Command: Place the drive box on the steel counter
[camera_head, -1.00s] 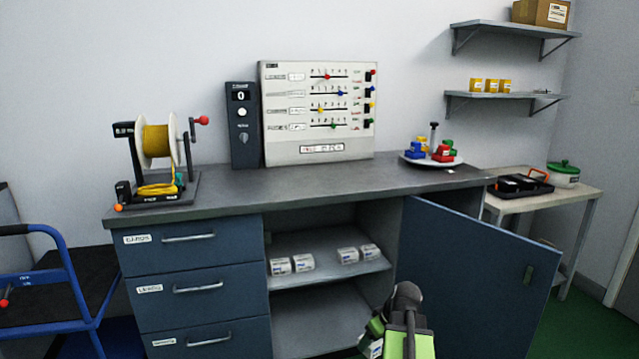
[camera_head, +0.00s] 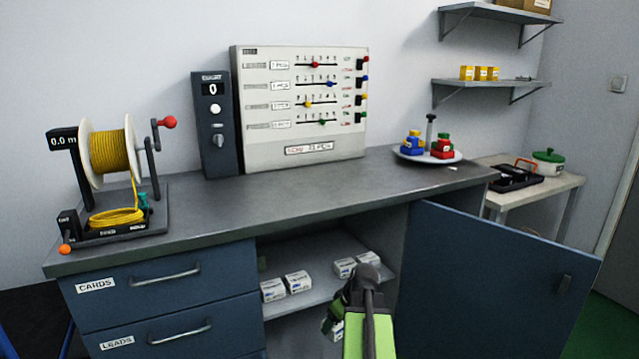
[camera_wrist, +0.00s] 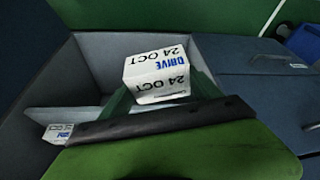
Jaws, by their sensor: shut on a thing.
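The steel counter (camera_head: 310,200) is the long grey worktop over blue drawers and an open cupboard. My gripper (camera_wrist: 160,98) is shut on a white drive box (camera_wrist: 157,74), which reads "DRIVE 24 OCT" in the wrist view. In the head view my gripper (camera_head: 338,318) is low in front of the open cupboard, below the counter top. The held box shows there only as a small white part, mostly hidden by my gripper.
Several white boxes (camera_head: 287,286) stand on the cupboard shelf. The blue cupboard door (camera_head: 490,285) hangs open at right. The counter holds a cable reel (camera_head: 108,160), a slider panel (camera_head: 300,108) and a plate of coloured pieces (camera_head: 428,157). The counter's middle front is clear.

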